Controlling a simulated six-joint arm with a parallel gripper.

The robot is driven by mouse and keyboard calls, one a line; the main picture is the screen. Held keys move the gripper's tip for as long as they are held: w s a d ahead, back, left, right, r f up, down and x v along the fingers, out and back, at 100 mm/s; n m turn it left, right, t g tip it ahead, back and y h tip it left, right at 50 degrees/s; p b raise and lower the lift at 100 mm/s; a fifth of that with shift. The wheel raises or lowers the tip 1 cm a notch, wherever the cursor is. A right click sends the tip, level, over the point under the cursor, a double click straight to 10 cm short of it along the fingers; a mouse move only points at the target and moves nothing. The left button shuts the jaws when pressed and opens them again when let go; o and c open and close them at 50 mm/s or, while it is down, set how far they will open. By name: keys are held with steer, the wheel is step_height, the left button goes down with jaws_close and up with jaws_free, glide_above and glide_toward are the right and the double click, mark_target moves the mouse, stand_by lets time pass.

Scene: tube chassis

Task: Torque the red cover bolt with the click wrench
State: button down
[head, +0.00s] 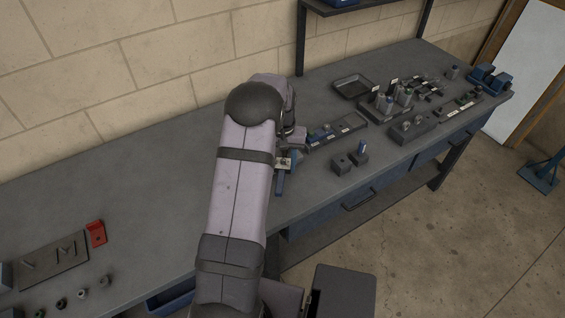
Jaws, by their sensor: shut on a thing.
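My gripper (285,161) is partly hidden behind my own arm, above the middle of the bench. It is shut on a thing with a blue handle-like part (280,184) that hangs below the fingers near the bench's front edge. This may be the click wrench, but most of it is hidden. I cannot make out a red bolt. The one red thing is a small red block (96,233) at the far left, beside a dark plate (52,262).
Just right of my gripper lies a tray (352,121) with small parts. Two dark blocks (342,163), a rack of cylinders (384,104) and an empty dark tray (353,87) stand further right. Several small round parts (83,293) sit at the front left. The bench left of my arm is mostly clear.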

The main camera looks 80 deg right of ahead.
steer(key=c, duration=0.9)
jaws_free()
steer(key=shift+f, duration=0.1)
